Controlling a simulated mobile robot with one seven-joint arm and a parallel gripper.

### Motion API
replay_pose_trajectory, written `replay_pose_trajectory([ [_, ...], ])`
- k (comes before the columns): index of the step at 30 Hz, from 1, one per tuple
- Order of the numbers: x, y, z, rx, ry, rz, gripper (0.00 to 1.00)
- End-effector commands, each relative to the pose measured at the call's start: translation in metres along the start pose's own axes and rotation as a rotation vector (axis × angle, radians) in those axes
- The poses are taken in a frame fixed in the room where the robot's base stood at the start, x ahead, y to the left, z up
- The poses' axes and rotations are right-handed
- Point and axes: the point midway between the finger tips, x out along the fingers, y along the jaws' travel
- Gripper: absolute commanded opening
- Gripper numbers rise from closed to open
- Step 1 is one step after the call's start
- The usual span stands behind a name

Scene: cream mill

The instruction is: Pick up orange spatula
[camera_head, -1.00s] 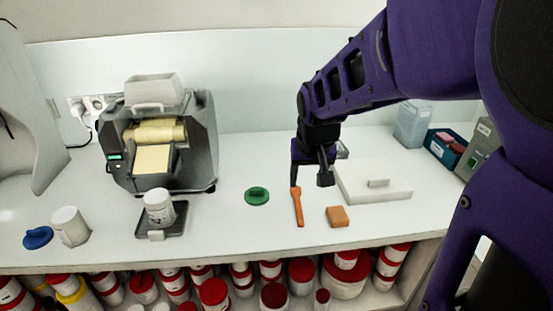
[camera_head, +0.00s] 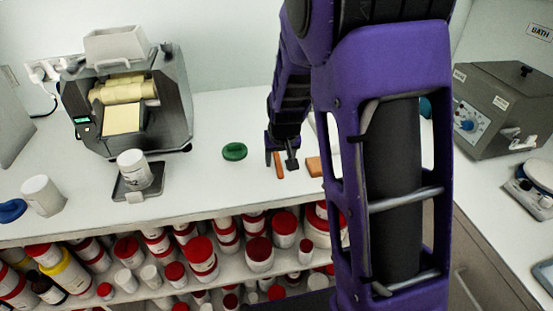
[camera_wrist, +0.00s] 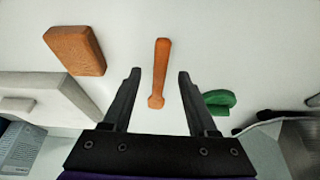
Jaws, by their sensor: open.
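The orange spatula (camera_wrist: 161,68) lies on the white counter. In the wrist view it is between the two fingers of my gripper (camera_wrist: 157,78), with its handle pointing up the picture. The fingers are spread wide and do not touch it. In the head view my gripper (camera_head: 281,162) is just above the counter, and part of the spatula (camera_head: 279,165) shows between its fingers. The rest of the spatula is hidden behind my gripper there.
An orange-brown block (camera_wrist: 75,50) and a green lid (camera_wrist: 219,101) lie on either side. A white slab (camera_wrist: 55,98) is near my gripper. A roller mill (camera_head: 125,98) and a white jar (camera_head: 134,169) on a scale stand left. Red-lidded jars fill the shelf below.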

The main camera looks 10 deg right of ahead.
Motion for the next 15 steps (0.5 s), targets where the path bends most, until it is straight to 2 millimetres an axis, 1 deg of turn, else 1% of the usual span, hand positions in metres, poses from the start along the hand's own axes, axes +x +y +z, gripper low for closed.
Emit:
replay_pose_trajectory([
  [1,0.0073,0.0002,0.0002,0.001,0.0,0.0,0.59],
  [3,0.0125,0.0001,-0.0002,0.001,0.001,0.0,0.59],
  [11,0.0142,-0.0001,-0.0008,0.0,0.002,0.0,0.59],
  [14,0.0141,-0.0001,-0.0007,0.0,0.002,0.0,0.43],
  [15,0.0141,-0.0001,-0.0007,0.0,0.002,0.0,0.35],
])
